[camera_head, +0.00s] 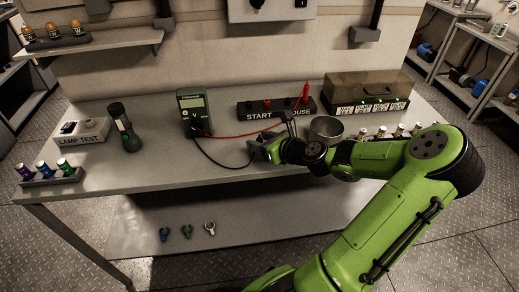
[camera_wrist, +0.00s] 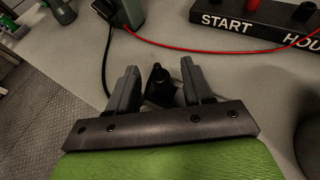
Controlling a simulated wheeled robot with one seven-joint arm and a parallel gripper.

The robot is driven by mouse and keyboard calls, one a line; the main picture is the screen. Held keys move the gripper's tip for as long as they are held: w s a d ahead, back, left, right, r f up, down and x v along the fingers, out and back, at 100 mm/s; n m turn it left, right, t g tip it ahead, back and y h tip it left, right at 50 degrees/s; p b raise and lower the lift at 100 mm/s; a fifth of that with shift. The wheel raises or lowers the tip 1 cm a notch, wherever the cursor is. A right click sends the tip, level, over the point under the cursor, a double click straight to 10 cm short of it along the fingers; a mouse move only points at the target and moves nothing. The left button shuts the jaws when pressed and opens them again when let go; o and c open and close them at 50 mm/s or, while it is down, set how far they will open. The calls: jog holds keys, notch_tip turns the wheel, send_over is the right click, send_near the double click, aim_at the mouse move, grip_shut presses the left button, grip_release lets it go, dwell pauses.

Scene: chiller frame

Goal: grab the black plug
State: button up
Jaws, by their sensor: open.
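The black plug (camera_wrist: 158,86) is in the wrist view, a small dark piece with a narrow upright tip. It appears between the two grey fingers of my gripper (camera_wrist: 159,68), which are apart with a gap on both sides of it. I cannot tell how deep it sits between them. In the head view my gripper (camera_head: 262,149) is low over the front middle of the table and hides the plug. A black cable (camera_head: 212,157) runs from the green multimeter (camera_head: 194,108) towards my gripper.
A red lead (camera_head: 238,135) runs from the multimeter to the black START/HOUSE block (camera_head: 272,108) behind my gripper. A metal cup (camera_head: 326,130) stands close to the right of my gripper. A flashlight (camera_head: 122,127) stands left. The table front (camera_head: 170,168) is clear.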

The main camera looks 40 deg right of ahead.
jog(key=x, duration=0.3)
jog(key=shift+f, duration=0.1)
jog(key=shift+s, duration=0.15)
jog(key=shift+c, duration=0.6)
grip_shut()
